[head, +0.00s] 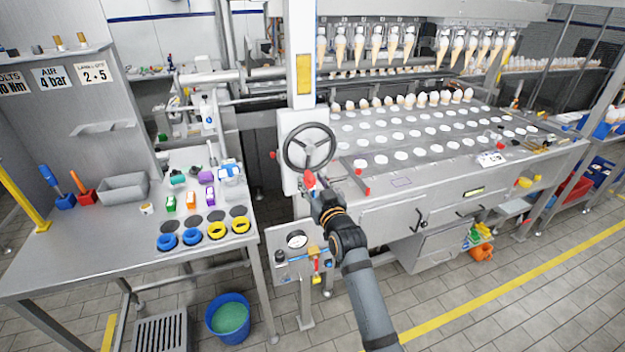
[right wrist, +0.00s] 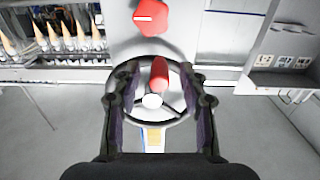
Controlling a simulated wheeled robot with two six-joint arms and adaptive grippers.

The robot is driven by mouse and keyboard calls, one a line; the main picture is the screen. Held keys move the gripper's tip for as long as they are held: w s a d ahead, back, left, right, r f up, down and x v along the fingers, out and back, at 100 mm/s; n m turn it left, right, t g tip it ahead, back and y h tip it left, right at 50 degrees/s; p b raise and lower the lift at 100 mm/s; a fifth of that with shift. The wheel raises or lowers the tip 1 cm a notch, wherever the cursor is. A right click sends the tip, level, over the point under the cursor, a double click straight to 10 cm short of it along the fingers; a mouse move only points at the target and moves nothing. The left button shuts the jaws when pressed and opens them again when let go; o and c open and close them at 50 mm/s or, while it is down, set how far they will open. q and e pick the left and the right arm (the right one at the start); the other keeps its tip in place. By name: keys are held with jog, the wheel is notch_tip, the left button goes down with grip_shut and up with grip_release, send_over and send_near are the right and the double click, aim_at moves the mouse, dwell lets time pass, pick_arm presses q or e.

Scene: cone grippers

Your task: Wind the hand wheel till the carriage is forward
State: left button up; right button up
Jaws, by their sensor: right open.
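The hand wheel (head: 309,147) is a dark ring with spokes on a pale column of the machine. Its red handle (head: 309,180) is at the lower part of the rim in the head view. My right gripper (head: 317,192) is just below the wheel. In the right wrist view the open fingers (right wrist: 158,105) stand either side of the red handle (right wrist: 159,74), with gaps showing on both sides. A row of cones (head: 368,45) hangs in the upper machine; I cannot tell which part is the carriage. My left gripper is not in view.
A steel bench (head: 90,245) with coloured parts stands left. The machine's perforated deck (head: 420,140) extends right. A gauge panel (head: 297,255) is below the wheel, left of my right arm. A blue bucket (head: 228,315) stands on the floor. A red knob (right wrist: 150,17) shows near the wheel.

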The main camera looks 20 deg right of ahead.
grip_shut()
dwell(0.3)
jog(key=shift+d, duration=0.1)
